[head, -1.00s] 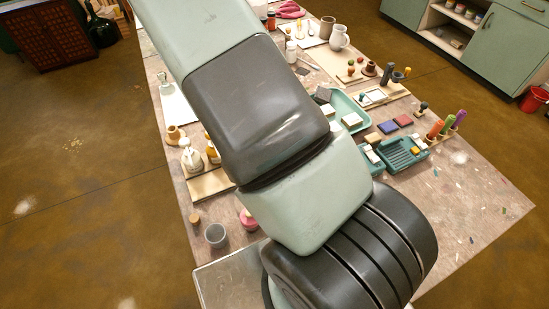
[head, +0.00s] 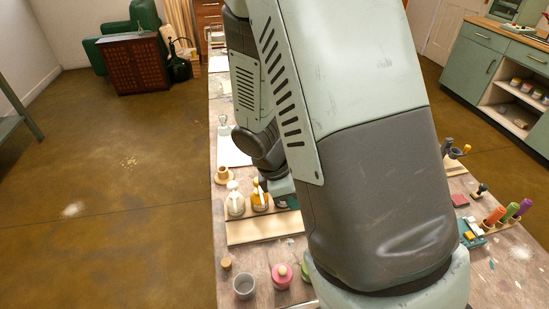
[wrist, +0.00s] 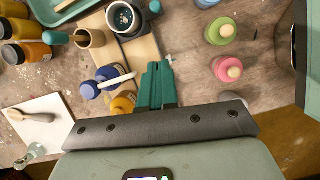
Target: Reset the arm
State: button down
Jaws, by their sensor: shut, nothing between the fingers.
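My gripper (wrist: 157,85) shows in the wrist view as two teal fingers pressed together, with nothing between them. It is over the table (wrist: 185,55), close to a blue jar (wrist: 90,90) and an orange jar (wrist: 123,104) on its left. I cannot tell its height above them. In the head view my arm fills the middle and right and hides the fingertips.
In the wrist view a pink jar (wrist: 227,68) and a green jar (wrist: 221,31) stand right of the fingers. In the head view a grey cup (head: 244,287) stands near the table's left edge; open floor lies left.

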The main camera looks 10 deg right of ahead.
notch_tip(320, 180, up, 18)
jog(key=s+m+t+y, duration=0.2)
jog(key=m+t, duration=0.1)
jog(key=m, duration=0.5)
jog(key=s+a+r+m+t+y, duration=0.2)
jog(key=s+r+m, duration=0.5)
jog(key=s+r, duration=0.4)
jog(key=shift+r+m+t, duration=0.4)
jog(key=shift+r+t, duration=0.1)
jog(key=shift+t, duration=0.1)
